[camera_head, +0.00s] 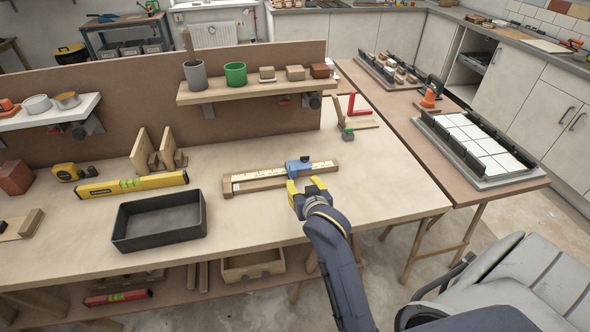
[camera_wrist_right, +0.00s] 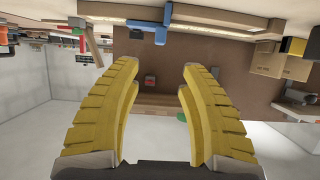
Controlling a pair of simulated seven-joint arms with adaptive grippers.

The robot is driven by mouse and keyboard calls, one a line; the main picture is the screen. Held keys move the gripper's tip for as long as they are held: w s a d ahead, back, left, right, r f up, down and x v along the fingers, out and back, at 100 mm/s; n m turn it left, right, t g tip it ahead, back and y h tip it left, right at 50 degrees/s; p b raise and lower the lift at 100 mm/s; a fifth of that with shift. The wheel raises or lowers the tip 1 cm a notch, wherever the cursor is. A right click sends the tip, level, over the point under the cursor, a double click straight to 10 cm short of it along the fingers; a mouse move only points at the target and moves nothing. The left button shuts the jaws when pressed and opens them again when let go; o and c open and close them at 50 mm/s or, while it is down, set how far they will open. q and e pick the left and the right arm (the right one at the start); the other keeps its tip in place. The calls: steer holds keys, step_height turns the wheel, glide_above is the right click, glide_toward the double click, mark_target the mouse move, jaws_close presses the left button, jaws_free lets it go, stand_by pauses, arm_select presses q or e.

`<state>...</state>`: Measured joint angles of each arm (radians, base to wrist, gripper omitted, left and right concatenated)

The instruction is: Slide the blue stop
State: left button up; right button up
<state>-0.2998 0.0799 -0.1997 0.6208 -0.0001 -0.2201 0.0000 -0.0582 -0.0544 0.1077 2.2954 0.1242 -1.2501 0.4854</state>
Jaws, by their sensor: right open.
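The blue stop (camera_head: 299,166) sits on a wooden rail with a pale measuring scale (camera_head: 262,177), right of the rail's middle. My right gripper (camera_head: 307,185) is just in front of the stop, on the near side of the rail, with its yellow fingers open and empty. In the right wrist view, the blue stop (camera_wrist_right: 147,33) shows at the top, beyond the open fingertips (camera_wrist_right: 158,68) and apart from them. My left gripper is in neither view.
A black tray (camera_head: 160,220), a yellow spirit level (camera_head: 132,184) and a tape measure (camera_head: 67,172) lie left on the bench. A shelf (camera_head: 220,91) with cups and blocks stands behind. A red square (camera_head: 354,105) is at the back right. The bench right of the rail is clear.

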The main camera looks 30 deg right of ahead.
mark_target(295, 171)
steer(key=x, duration=1.5)
jaws_close()
steer(key=shift+d, duration=0.1)
